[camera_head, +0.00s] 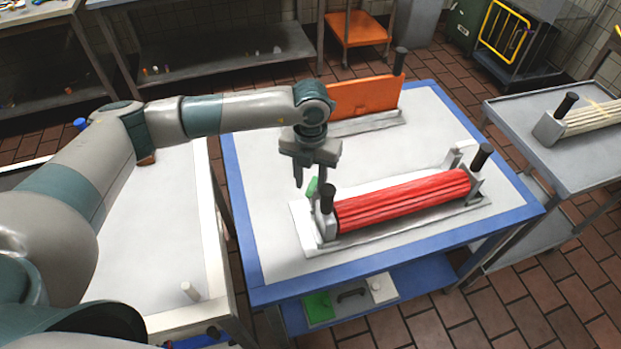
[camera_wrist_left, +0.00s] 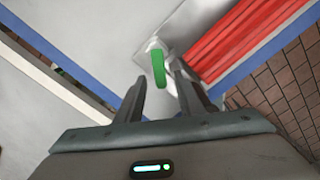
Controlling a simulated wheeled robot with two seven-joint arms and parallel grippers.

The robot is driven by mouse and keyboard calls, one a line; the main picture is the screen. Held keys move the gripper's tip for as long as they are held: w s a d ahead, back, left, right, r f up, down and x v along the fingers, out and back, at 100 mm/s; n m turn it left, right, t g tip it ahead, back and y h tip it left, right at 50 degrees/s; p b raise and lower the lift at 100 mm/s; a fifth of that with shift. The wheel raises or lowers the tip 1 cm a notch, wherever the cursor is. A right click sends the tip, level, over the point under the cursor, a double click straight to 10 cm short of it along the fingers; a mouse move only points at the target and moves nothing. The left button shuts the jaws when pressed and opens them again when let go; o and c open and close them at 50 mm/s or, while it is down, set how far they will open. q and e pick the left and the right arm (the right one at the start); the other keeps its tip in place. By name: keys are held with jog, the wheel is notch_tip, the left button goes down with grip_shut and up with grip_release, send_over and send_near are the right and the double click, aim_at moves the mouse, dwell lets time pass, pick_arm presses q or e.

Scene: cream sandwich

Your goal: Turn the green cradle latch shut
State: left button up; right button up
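The green cradle latch (camera_head: 312,187) is a small green bar at the left end of the cradle (camera_head: 310,243), beside a black-topped post. The cradle holds a red ribbed roller (camera_head: 400,202). My left gripper (camera_head: 311,183) points down at the latch, with its fingers apart. In the left wrist view the latch (camera_wrist_left: 159,69) shows just beyond and between the two open fingertips (camera_wrist_left: 158,82). Whether a finger touches it I cannot tell. The roller (camera_wrist_left: 240,42) lies to the right there. My right gripper is in neither view.
The cradle stands on a white table with a blue rim (camera_head: 241,210). An orange panel (camera_head: 363,95) stands upright at the table's back. A grey cart (camera_head: 590,150) stands right, a white-topped bench (camera_head: 160,235) left. The table's front left is clear.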

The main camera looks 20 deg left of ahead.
pick_arm(q)
jog(key=shift+f, duration=0.4)
grip_shut()
